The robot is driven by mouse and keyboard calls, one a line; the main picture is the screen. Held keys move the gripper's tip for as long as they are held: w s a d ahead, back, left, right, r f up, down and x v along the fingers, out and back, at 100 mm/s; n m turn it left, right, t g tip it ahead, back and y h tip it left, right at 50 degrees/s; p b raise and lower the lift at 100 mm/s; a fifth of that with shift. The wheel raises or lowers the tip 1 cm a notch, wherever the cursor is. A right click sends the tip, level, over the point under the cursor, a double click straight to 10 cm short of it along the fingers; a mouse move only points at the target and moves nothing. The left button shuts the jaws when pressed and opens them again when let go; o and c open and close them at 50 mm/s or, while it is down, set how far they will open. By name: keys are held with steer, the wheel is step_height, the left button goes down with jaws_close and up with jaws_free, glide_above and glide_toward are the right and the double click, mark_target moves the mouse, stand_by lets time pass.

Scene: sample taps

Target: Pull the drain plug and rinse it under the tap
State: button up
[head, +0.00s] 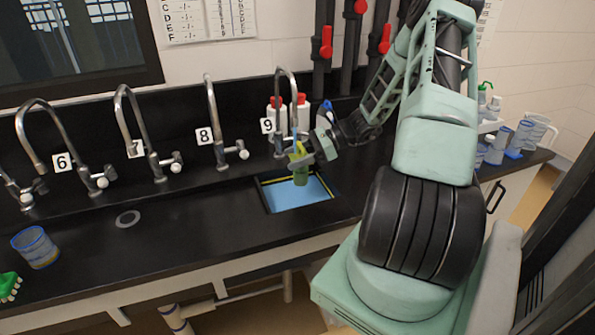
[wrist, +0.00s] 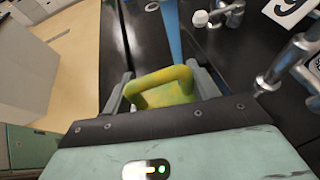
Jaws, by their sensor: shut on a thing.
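My gripper (head: 312,155) is above the sink basin by tap 9, shut on a yellow-green plug. The drain plug (head: 300,177) hangs below the fingers over the basin, with its lower green part showing in the head view. Its looped yellow handle (wrist: 160,82) sits between my two fingers in the wrist view. Tap 9 (head: 293,90) arches just behind and above the plug. The sink basin (head: 268,203) holds blue water (head: 297,195).
Taps 6 (head: 35,115), 7 (head: 124,100) and 8 (head: 210,105) stand to the left along the black counter (head: 190,215). Red-capped bottles (head: 277,115) stand behind tap 9. A blue-rimmed cup (head: 37,248) and a green brush (head: 9,286) are at far left.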

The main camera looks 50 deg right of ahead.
steer(key=shift+d, duration=0.15)
steer(key=shift+w+a, duration=0.2)
steer(key=shift+a, duration=0.35)
steer(key=shift+d, duration=0.1)
steer(key=shift+s+d+p, duration=0.3)
steer(key=shift+d+p, duration=0.15)
steer(key=shift+s+a, duration=0.1)
stand_by(0.3)
steer(key=shift+s+a+p, duration=0.25)
steer(key=shift+s+a, duration=0.35)
steer(key=shift+s, duration=0.55)
steer(key=shift+s+a+p, duration=0.3)
steer(key=shift+s+a, duration=0.25)
steer(key=shift+s, duration=0.6)
steer(key=shift+s+a+p, duration=0.25)
steer(key=shift+s+a, duration=0.35)
steer(key=shift+s, duration=0.55)
